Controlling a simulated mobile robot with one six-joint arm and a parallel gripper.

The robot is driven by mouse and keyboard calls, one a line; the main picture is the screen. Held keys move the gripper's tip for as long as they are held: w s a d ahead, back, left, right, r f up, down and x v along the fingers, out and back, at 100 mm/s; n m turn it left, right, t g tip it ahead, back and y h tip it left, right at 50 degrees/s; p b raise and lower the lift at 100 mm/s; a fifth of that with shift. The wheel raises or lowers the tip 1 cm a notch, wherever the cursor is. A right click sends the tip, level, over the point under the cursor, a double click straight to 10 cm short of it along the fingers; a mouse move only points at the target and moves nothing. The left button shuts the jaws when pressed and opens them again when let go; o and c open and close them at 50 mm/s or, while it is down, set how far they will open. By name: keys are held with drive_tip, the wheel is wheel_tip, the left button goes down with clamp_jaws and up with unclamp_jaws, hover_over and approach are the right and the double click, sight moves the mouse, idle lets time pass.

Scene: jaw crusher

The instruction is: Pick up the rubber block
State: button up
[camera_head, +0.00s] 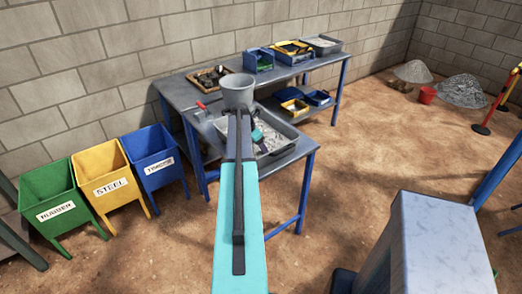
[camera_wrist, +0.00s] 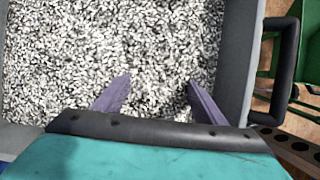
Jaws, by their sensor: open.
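I cannot make out a rubber block in either view. My gripper (camera_wrist: 160,82) is open, its two purple fingers spread apart over pale grey gravel (camera_wrist: 120,35), with nothing visible between them. The gravel fills a grey tray (camera_wrist: 234,60), which has a dark handle on its right side. In the head view the tray (camera_head: 293,146) sits on the near metal table, partly hidden behind my arm. A green bin (camera_head: 58,213) labelled RUBBER stands at the far left.
A yellow STEEL bin (camera_head: 110,185) and a blue bin (camera_head: 158,168) stand beside the green one. The back table (camera_head: 180,92) carries several containers. Open dirt floor lies to the right.

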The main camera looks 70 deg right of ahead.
sight(259, 149)
idle(0.4)
drive_tip(key=c, duration=1.2)
drive_tip(key=shift+r, duration=0.1)
wheel_tip(259, 149, up, 10)
drive_tip(key=b, duration=0.3)
